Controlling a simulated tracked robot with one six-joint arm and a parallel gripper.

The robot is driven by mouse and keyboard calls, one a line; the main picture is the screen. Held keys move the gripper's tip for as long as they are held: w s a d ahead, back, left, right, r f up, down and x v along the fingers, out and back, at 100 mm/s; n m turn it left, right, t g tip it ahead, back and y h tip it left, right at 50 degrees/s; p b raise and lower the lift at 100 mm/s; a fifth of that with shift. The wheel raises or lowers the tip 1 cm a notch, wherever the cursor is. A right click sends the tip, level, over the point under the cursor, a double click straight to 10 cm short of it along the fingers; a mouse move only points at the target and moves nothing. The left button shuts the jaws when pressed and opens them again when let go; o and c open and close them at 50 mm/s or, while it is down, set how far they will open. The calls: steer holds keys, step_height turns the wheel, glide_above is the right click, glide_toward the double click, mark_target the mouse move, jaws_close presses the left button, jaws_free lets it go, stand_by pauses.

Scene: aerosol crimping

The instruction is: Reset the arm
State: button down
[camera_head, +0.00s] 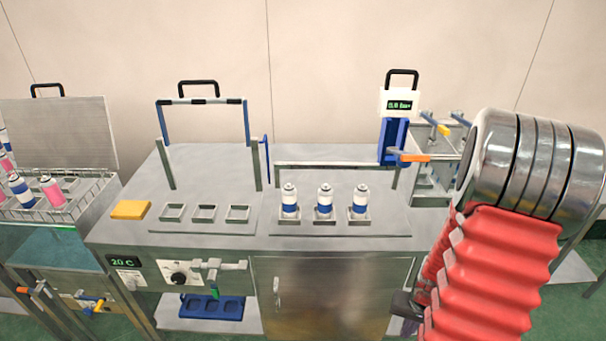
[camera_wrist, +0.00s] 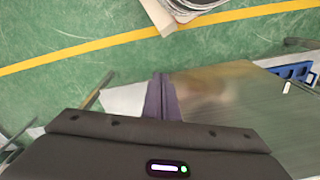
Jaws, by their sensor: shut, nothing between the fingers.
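My gripper (camera_wrist: 161,80) is shut and empty; in the wrist view its two dark purple fingers lie together. It hangs low beside the right end of the steel bench (camera_head: 335,285). In the head view part of my gripper (camera_head: 409,325) shows at the bottom edge, left of my red-sleeved arm, which partly hides it. The arm rises at the right of the picture and bends at a shiny metal joint. In the wrist view the bench's steel front (camera_wrist: 225,100) is just right of the fingers.
Three white-and-blue cans (camera_head: 324,202) stand in holders on the bench, left of a blue crimping device (camera_head: 393,142). A yellow sponge (camera_head: 130,210) and three empty holders are further left. A basket (camera_head: 75,205) holds pink and blue cans. Green floor (camera_wrist: 60,85) lies open in the wrist view.

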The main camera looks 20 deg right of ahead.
steer(key=w+a+r+n+t, duration=0.1)
steer(key=a+r+n, duration=0.3)
steer(key=a+r, duration=0.9)
steer(key=w+a+r+n+t, duration=0.1)
steer(key=a+r+n+t, duration=0.3)
steer(key=a+r, duration=0.9)
step_height(320, 180, up, 8)
steer(key=shift+w+f, duration=0.1)
steer(key=shift+w, duration=0.1)
steer(key=shift+s+a, duration=0.1)
steer(key=shift+s, duration=0.05)
